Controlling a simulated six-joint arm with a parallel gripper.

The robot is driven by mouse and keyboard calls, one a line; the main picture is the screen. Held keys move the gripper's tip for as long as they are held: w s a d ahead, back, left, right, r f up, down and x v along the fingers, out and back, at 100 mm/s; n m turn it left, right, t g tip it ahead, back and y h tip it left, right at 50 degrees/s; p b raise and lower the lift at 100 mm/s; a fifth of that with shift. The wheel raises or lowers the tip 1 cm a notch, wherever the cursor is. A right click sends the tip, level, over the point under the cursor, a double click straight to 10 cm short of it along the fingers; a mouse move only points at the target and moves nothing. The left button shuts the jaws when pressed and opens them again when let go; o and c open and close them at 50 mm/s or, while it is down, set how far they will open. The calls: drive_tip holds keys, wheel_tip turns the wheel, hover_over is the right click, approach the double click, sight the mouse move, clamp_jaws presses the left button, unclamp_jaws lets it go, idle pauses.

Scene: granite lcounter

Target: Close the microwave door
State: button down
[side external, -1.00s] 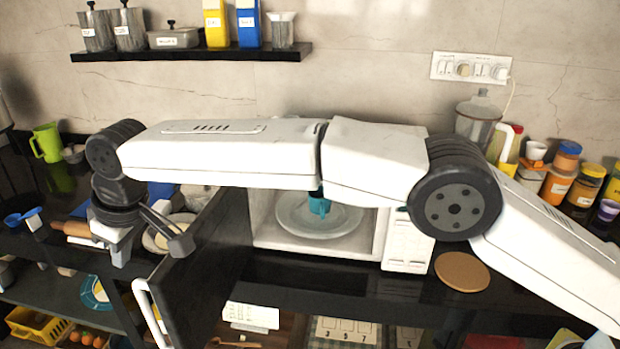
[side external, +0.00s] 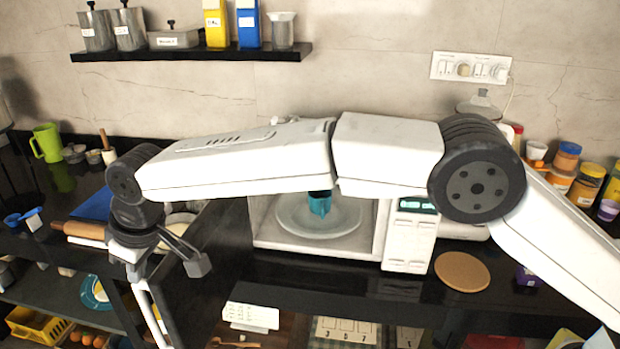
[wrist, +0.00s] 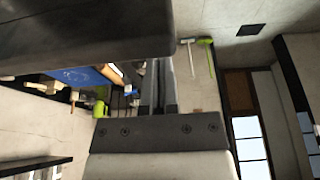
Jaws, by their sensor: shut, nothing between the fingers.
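The white microwave (side external: 406,245) stands on the dark counter with its door (side external: 205,275) swung wide open toward the camera. The door is dark, with a white handle (side external: 140,297) on its free edge at the lower left. My gripper (side external: 137,272) is at the left, close to the upper end of the handle. I cannot tell whether it touches the door. In the wrist view my gripper (wrist: 158,78) has its two fingers together with nothing between them. A large dark surface, probably the door (wrist: 85,40), fills the upper left there.
A glass turntable (side external: 290,222) and a teal item (side external: 319,203) are inside the microwave. A round cork mat (side external: 462,271) lies to its right. Jars (side external: 560,180) stand at the far right. A rolling pin (side external: 80,232) lies left of my gripper.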

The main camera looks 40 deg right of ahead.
drive_tip(key=shift+s+d, duration=0.45)
drive_tip(key=shift+s+d, duration=0.15)
idle(0.5)
